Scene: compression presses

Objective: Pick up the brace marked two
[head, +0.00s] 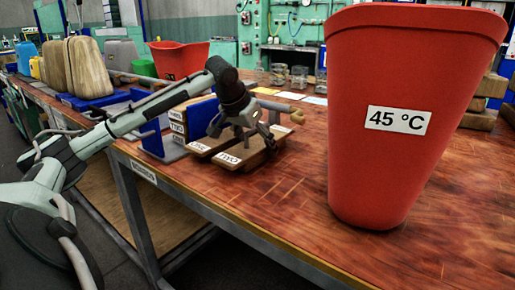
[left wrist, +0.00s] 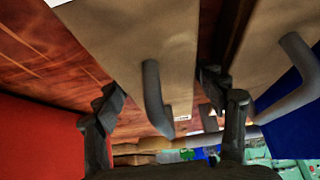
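Two flat brown wooden braces with grey handles lie side by side on the wooden table. The nearer brace (head: 240,158) carries a label (head: 228,158) that appears to read TWO upside down. The other brace (head: 212,143) lies to its left; its label appears to read ONE. My left gripper (head: 251,137) is over the nearer brace. In the left wrist view my left gripper (left wrist: 166,100) is open, with fingers apart on either side of this brace's handle (left wrist: 153,95). The second brace's handle (left wrist: 297,75) is outside the fingers. My right gripper is not seen.
A large red bin (head: 400,120) marked 45 °C stands close on the right. Glass jars (head: 299,77) stand farther back. The table (head: 285,210) is bare in front of the braces.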

